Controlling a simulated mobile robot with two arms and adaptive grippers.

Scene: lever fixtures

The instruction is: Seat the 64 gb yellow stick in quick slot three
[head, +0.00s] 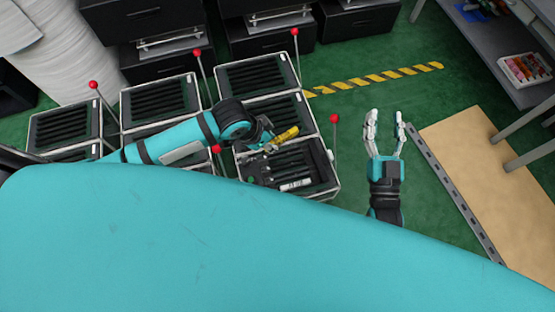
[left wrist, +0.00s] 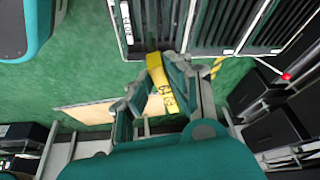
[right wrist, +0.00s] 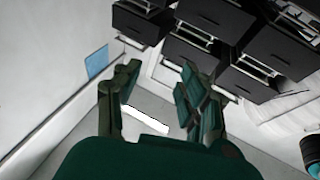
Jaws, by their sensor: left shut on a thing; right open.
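The yellow stick (head: 286,135) is held in my left gripper (head: 268,138), above the lower right slotted black unit (head: 336,185). In the left wrist view, the yellow stick (left wrist: 155,68) sits between the shut fingers of my left gripper (left wrist: 152,85) and carries dark lettering. Its upper end is close to the slotted panel (left wrist: 215,30); whether it touches cannot be told. Which slot is number three cannot be read. My right gripper (head: 385,125) is open and empty over the green floor, and its fingers also show apart in the right wrist view (right wrist: 155,85).
A white-labelled stick (head: 295,184) lies in the lower right unit. Levers with red knobs (head: 334,118) stand up around the slotted units. Black drawers (head: 262,40) stand behind. A grey table (head: 490,50) is at the right.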

